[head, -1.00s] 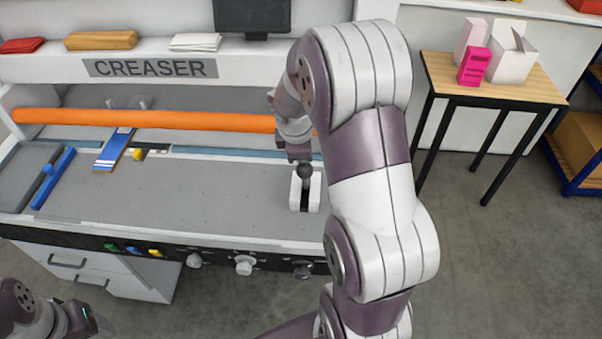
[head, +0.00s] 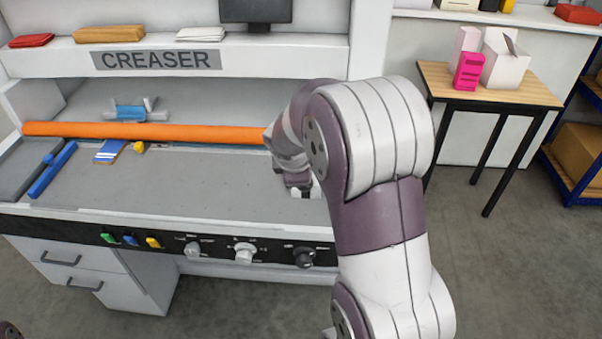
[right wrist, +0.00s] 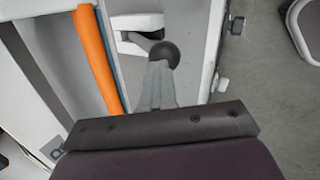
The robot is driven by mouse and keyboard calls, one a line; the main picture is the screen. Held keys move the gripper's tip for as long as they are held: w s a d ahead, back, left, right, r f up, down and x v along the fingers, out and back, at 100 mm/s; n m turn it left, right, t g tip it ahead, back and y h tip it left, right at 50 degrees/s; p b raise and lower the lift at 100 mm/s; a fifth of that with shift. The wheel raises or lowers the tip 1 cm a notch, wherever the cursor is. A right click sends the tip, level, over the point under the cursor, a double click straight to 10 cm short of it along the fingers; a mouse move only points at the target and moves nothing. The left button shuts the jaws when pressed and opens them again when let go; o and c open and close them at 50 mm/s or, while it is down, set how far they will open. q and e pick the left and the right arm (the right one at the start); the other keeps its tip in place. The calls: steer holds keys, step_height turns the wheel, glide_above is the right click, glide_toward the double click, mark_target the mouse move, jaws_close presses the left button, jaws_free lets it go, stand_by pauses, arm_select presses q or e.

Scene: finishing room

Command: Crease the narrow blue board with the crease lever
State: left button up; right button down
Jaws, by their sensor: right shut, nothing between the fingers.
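The narrow blue board (head: 110,151) lies under the orange bar (head: 190,133), on the left part of the creaser bed. Its front end has white stripes, and a blue part shows behind the bar between two grey stops. The crease lever's black ball knob (right wrist: 164,53) shows in the right wrist view beside its white base (right wrist: 135,24); in the head view my wrist hides most of the lever. My right gripper (right wrist: 158,70) is shut and empty, its fingertips at the knob; I cannot tell whether they touch.
The grey bed (head: 200,180) is clear in the middle. A blue bar (head: 52,170) lies at its left and a small yellow piece (head: 139,147) next to the board. Knobs line the front panel (head: 220,247). A side table (head: 505,92) with boxes stands at right.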

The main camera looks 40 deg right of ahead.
steer(key=shift+s+a+f, duration=0.1)
steer(key=shift+s+f, duration=0.1)
steer(key=shift+f, duration=0.15)
steer(key=shift+r, duration=0.15)
steer(key=r+p, duration=0.1)
steer(key=w+r+p, duration=0.1)
steer(key=r+p, duration=0.3)
steer(key=shift+w, duration=0.3)
steer(key=s+a+r+b, duration=0.2)
steer(key=s+a+r, duration=0.3)
steer(key=shift+s+a+r, duration=0.15)
steer(key=shift+s+r, duration=0.1)
steer(key=shift+r, duration=0.1)
